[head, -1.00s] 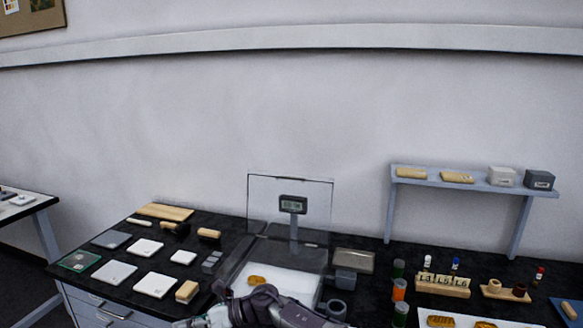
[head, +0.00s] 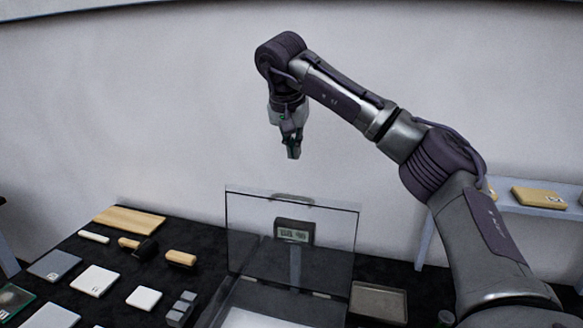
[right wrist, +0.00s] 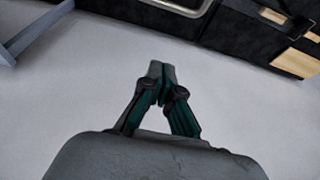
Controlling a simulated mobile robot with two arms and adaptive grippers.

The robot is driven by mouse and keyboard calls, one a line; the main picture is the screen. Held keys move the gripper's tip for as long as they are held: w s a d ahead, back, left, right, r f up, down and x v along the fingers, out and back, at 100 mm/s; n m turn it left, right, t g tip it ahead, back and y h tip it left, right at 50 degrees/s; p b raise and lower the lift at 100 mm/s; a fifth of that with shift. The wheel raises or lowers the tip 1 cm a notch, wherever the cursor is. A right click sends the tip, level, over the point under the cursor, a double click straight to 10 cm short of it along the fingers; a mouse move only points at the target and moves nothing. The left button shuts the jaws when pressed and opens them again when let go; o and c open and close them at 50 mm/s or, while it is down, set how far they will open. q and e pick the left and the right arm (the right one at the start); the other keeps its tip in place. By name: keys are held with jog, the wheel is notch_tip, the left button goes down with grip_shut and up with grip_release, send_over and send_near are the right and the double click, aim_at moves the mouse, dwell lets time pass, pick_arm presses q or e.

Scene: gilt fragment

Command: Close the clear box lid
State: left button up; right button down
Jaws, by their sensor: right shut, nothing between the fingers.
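The clear lid (head: 252,240) stands upright at the back of the clear box (head: 228,303), so the box is open. The lid has a dark outline and a handle strip on its top edge. A small digital display (head: 294,231) shows through it. The front of the box is cut off by the lower edge of the head view. My right gripper (head: 293,154) is above the lid's top edge, apart from it, pointing down, shut and empty. Its closed fingers also show in the right wrist view (right wrist: 162,82). My left gripper is not in view.
Left of the box lie brushes (head: 181,258), a wooden board (head: 129,219), pale tiles (head: 95,280) and small grey blocks (head: 180,308). A grey tray (head: 378,302) stands right of the box. A wall shelf (head: 510,209) is at the right, partly behind my right arm.

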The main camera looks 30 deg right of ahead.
jog(key=f+p, duration=0.1)
jog(key=f, duration=0.1)
jog(key=f+p, duration=0.1)
jog(key=f, duration=0.2)
jog(key=s+f+p, duration=0.1)
jog(key=f, duration=0.2)
jog(key=shift+a+f+p, duration=0.25)
jog(key=shift+a+p, duration=0.1)
jog(key=shift+p, duration=0.05)
jog(key=shift+s+a, duration=0.15)
jog(key=shift+s, duration=0.05)
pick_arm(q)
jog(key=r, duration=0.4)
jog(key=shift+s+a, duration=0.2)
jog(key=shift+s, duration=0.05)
pick_arm(e)
jog(key=shift+w+f, duration=0.1)
jog(key=shift+f, duration=0.05)
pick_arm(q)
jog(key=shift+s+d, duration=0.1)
